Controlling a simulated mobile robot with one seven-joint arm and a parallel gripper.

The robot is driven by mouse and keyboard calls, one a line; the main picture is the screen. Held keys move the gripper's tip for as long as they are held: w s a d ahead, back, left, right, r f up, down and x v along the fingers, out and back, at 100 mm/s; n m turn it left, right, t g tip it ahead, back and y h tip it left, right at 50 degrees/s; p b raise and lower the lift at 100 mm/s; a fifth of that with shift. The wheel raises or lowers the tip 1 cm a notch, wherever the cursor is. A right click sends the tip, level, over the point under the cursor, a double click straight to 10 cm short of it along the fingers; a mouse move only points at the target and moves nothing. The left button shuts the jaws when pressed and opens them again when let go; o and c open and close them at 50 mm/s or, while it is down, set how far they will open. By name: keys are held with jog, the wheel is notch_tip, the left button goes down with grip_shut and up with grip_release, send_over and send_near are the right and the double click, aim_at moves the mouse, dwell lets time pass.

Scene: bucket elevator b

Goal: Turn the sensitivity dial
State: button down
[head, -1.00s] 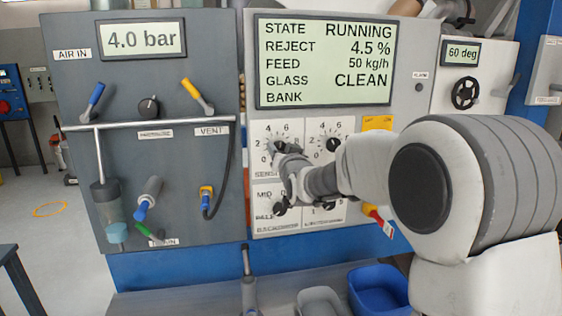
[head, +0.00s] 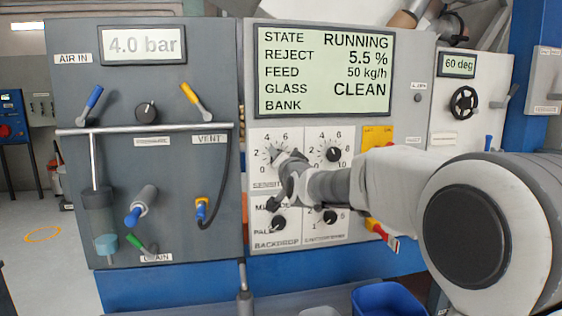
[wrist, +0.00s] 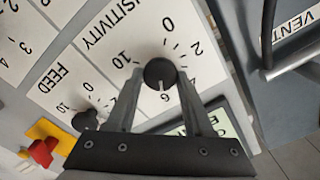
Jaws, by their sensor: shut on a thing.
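The sensitivity dial is a round black knob (wrist: 160,72) on a white scale plate. In the wrist view its white pointer mark points toward the 6. In the head view the dial (head: 275,155) is largely hidden by my gripper (head: 283,160). In the wrist view my gripper (wrist: 159,80) has one finger on each side of the knob and is shut on it. The display (head: 323,70) reads STATE RUNNING, REJECT 5.5 %, FEED 50 kg/h, GLASS CLEAN; the BANK line is blank.
The feed dial (head: 333,154) is just right of the sensitivity plate. The backdrop knob (head: 279,222) and another small knob (head: 329,217) sit below. A red-and-yellow handle (head: 381,230) is at lower right. A grey air panel (head: 147,90) with levers stands left.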

jog(key=shift+c, duration=1.6)
grip_release()
jog(key=shift+s, duration=0.1)
jog(key=v, duration=1.7)
jog(key=shift+b, duration=0.4)
jog(key=shift+s+r, duration=0.1)
jog(key=shift+d, duration=0.15)
